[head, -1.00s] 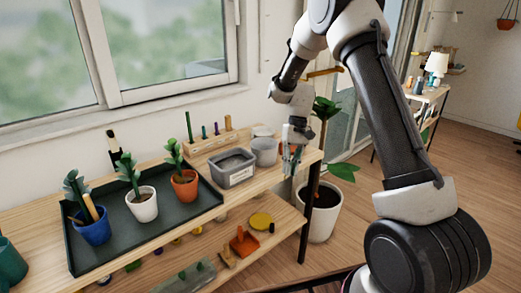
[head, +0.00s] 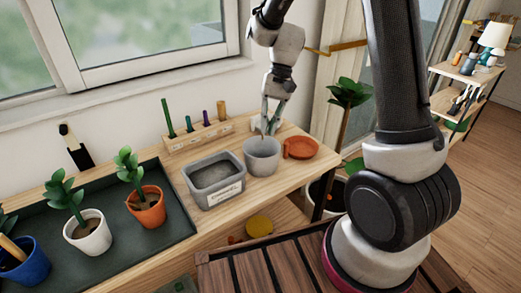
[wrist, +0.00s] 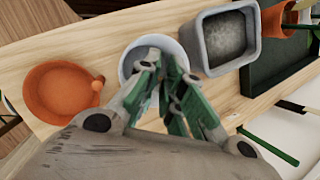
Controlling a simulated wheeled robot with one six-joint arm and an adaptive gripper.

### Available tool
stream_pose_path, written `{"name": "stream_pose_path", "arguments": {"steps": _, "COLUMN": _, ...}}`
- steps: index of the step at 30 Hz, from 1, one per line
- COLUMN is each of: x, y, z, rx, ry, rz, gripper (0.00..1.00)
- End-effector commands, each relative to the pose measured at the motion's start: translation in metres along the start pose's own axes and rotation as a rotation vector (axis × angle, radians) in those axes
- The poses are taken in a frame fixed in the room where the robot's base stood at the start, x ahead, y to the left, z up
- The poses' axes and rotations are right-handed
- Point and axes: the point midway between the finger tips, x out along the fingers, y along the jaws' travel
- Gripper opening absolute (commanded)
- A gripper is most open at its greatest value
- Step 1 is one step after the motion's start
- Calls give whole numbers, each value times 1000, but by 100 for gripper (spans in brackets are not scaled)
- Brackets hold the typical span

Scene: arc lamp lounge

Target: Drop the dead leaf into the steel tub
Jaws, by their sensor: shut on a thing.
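The steel tub (head: 262,160) is the round light-grey pot on the wooden bench, between a rectangular grey tub and an orange saucer. My gripper (head: 270,124) points down over the tub's mouth, its fingertips around rim height. In the wrist view the tub's pale rim (wrist: 126,62) shows behind my green-padded fingers (wrist: 172,88). The fingers are shut on the dead leaf, which is mostly hidden between them and hard to make out.
The rectangular tub (head: 213,182) with a label stands close left of the steel tub. The orange saucer (head: 301,147) lies to its right near the bench end. A peg rack (head: 197,137) stands behind. A dark tray (head: 120,245) with potted plants fills the left.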

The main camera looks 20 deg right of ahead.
Motion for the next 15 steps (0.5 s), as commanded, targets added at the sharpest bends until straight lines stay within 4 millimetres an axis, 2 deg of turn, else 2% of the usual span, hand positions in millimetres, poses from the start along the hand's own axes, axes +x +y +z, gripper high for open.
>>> {"name": "stream_pose_path", "arguments": {"steps": 15, "x": 48, "y": 12, "z": -20, "rx": 21, "ry": 4, "rz": -9, "gripper": 3}}
